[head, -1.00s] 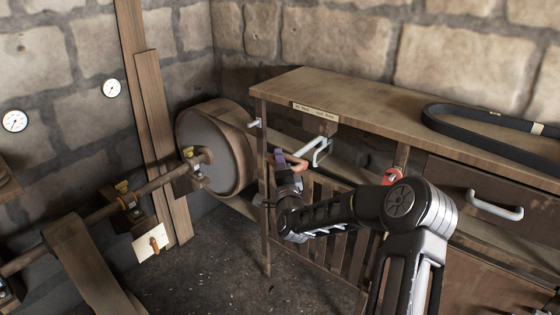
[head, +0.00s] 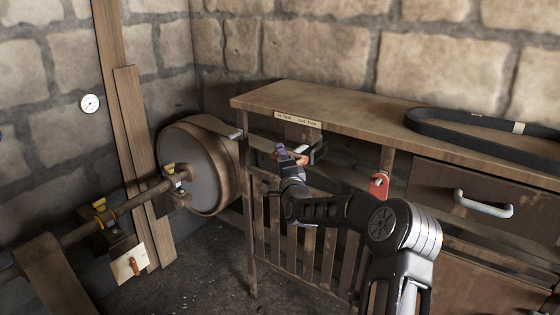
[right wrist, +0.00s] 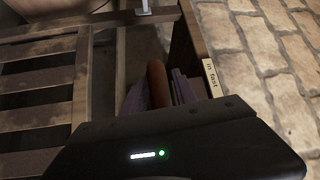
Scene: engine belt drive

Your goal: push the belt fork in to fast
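The belt fork's brown handle (head: 303,158) is under the bench's front edge, below the label strip (head: 298,120). Its bracket (head: 318,152) is dark, in the shade under the bench top. My right gripper (right wrist: 160,92) has its purple fingers on both sides of the brown handle (right wrist: 157,80) and appears closed on it. In the head view the right gripper (head: 291,157) is at the handle, partly hiding it. The label (right wrist: 210,78) beside it reads "in fast" in the right wrist view. My left gripper is not in view.
A large pulley drum (head: 195,170) on a shaft stands left of the bench (head: 350,110). A black belt (head: 480,135) lies on the bench top. Slats (head: 305,250) close off the lower front. A drawer handle (head: 483,205) juts out at the right.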

